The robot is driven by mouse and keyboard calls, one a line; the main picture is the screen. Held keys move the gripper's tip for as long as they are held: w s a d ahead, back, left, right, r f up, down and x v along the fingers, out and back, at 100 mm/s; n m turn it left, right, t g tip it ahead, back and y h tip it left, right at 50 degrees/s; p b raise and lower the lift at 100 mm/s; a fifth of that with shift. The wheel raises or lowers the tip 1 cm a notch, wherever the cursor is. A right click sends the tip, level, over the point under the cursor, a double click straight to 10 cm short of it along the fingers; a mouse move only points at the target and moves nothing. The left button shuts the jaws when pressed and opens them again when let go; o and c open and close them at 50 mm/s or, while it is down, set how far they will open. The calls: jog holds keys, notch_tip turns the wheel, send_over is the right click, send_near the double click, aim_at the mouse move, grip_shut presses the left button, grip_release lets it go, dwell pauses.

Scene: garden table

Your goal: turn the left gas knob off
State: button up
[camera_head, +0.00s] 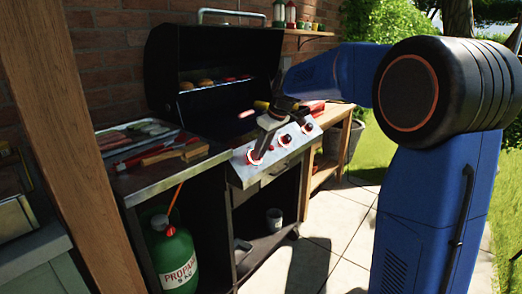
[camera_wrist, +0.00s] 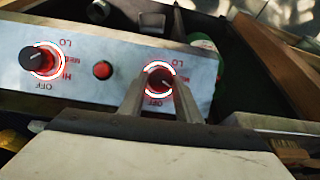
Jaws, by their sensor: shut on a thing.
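The left gas knob (camera_head: 253,157) is at the left end of the grill's metal front panel (camera_head: 241,173), with a glowing red-white ring around it. In the wrist view the panel is upside down, and this knob (camera_wrist: 160,82) is the right one, with OFF printed below it and LO above. My gripper (camera_head: 259,151) reaches down to it from the upper right. In the wrist view the two fingers of my gripper (camera_wrist: 157,84) are on either side of the knob, shut on it. The fingers partly cover the knob, so its exact pointer angle is hard to read.
Another knob (camera_wrist: 38,60) with a lit ring and a red button (camera_wrist: 103,70) sit along the panel. The grill lid (camera_head: 205,60) is open. A side shelf with a wooden board (camera_head: 175,153) is at left, above a green propane tank (camera_head: 172,258). A wooden post (camera_head: 65,130) stands nearer.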

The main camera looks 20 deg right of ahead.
jog(key=m+y, duration=0.1)
jog(key=m, duration=0.3)
jog(key=m+y, duration=0.1)
jog(key=m, duration=0.1)
jog(key=shift+d+f+g+y, duration=0.15)
jog(key=shift+d+g+y, duration=0.15)
jog(key=shift+g, duration=0.1)
jog(key=shift+d+f+m+y, duration=0.1)
jog(key=shift+m+y, duration=0.8)
jog(key=shift+m, duration=1.4)
jog(key=o, duration=1.1)
jog(key=shift+c, duration=0.2)
jog(key=shift+t, duration=0.3)
jog(key=v, duration=1.7)
jog(key=shift+d, duration=0.25)
